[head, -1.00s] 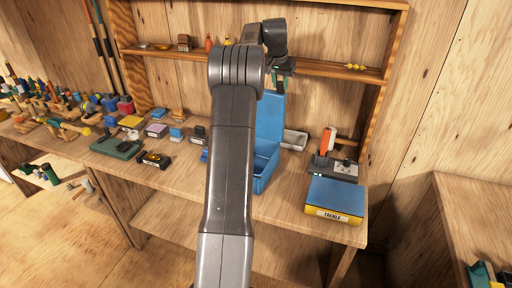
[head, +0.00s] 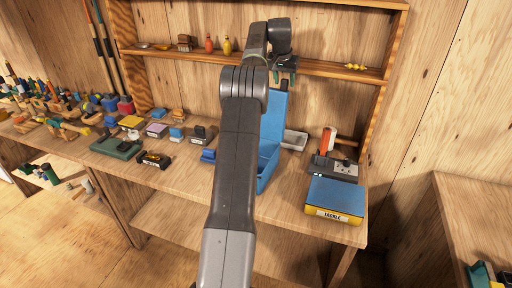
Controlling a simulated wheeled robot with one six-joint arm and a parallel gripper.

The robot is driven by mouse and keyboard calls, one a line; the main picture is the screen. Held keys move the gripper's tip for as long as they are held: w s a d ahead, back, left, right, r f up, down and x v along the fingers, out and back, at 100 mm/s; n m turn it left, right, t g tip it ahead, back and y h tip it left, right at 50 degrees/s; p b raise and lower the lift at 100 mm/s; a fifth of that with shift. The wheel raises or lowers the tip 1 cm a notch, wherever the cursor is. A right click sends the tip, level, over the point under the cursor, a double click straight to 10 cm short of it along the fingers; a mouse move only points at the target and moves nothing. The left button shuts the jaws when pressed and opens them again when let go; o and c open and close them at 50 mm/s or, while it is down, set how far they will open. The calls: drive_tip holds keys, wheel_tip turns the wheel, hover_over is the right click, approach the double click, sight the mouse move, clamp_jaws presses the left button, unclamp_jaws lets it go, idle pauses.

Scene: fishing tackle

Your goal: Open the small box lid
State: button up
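A blue box (head: 267,172) stands open on the workbench at the centre, partly hidden behind my arm. Its blue lid (head: 273,122) is raised and stands about upright at the back of the box. A small dark piece shows at the lid's top edge. My gripper (head: 284,78) points down just above that top edge. Whether it touches the lid is not clear. Its fingers are too small and dark to tell open from shut.
A blue-topped yellow tackle box (head: 335,199) sits at the bench's front right. Behind it are a dark device (head: 336,168) and a grey tray (head: 294,140). A shelf (head: 330,68) runs close behind my gripper. Several small items crowd the bench's left.

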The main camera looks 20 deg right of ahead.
drive_tip(key=shift+o, duration=1.2)
drive_tip(key=v, duration=0.6)
drive_tip(key=shift+r, duration=0.4)
drive_tip(key=shift+s+a, duration=0.1)
drive_tip(key=x, duration=0.7)
drive_tip(key=shift+s, duration=0.1)
drive_tip(key=shift+s+a+r, duration=0.1)
drive_tip(key=shift+s+a, duration=0.45)
drive_tip(key=shift+s, duration=0.1)
